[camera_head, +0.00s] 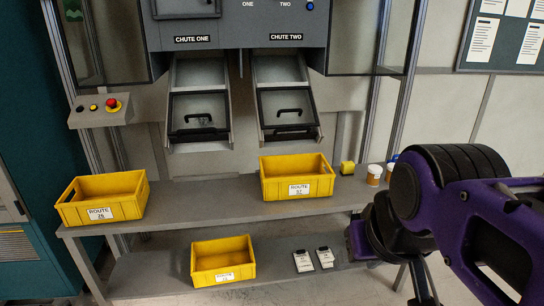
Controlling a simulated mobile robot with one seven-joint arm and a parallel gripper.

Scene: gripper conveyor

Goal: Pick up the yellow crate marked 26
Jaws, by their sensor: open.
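The yellow crate marked 26 (75,209) stands upright at the left end of the grey upper shelf. Its front label (100,214) reads ROUTE with a small number that looks like 26. It looks empty. My gripper (418,284) is low at the right, partly hidden by my purple and dark arm. It is open, with nothing seen in it. It is far to the right of the crate and apart from it.
A second yellow crate (278,189) stands mid-shelf. Another (207,278) sits on the lower shelf, beside two labelled dark items (303,261) (325,257). A yellow block (347,168) and cups (374,175) stand at right. Two chutes (198,105) (287,100) hang behind. Shelf between crates is clear.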

